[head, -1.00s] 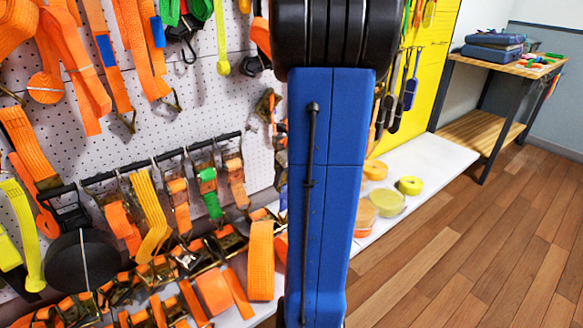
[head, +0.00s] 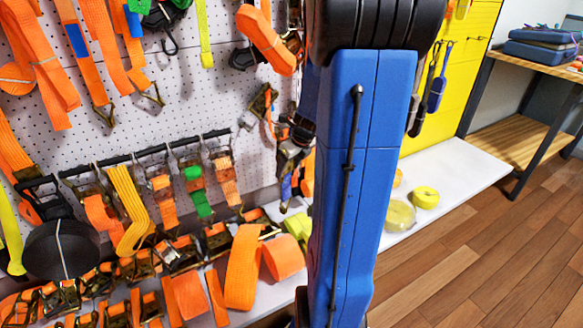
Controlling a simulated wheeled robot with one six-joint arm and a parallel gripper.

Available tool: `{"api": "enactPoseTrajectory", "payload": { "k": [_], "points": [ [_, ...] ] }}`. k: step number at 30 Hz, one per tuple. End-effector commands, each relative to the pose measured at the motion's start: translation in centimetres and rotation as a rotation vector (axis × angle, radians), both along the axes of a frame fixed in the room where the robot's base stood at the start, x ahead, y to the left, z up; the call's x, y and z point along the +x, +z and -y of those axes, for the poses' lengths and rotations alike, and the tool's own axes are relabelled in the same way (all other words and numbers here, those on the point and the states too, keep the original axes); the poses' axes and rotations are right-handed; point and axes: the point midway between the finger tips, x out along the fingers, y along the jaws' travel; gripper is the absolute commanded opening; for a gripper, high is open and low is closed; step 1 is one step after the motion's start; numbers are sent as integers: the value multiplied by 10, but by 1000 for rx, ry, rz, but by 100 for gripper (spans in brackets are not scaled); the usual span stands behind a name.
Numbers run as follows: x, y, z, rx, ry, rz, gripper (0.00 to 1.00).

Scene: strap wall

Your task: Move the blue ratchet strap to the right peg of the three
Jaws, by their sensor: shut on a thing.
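A dark metal ratchet (head: 291,153) with a short piece of blue webbing (head: 287,187) below it shows just left of my blue arm link, in front of the white pegboard. It looks like the blue ratchet strap, partly hidden by my arm. Whether it hangs on a peg or is held, I cannot tell. My gripper is hidden behind my own arm. The three pegs cannot be told apart from the other hooks; the board behind my arm is covered.
A black bar (head: 150,152) carries several ratchets with orange, yellow and green straps. Orange strap rolls (head: 243,268) and ratchets crowd the white shelf (head: 455,172) at left; its right end is mostly clear. A wooden workbench (head: 530,125) stands right. Wooden floor (head: 490,250) is open.

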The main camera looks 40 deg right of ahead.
Motion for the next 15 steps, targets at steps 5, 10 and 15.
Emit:
{"api": "enactPoseTrajectory", "payload": {
  "k": [5, 10, 15],
  "points": [
    [5, 0, 2, -1, 1, 1, 0],
    [12, -1, 4, -1, 0, 1, 0],
    [19, -1, 5, -1, 0, 2, 0]
  ]
}}
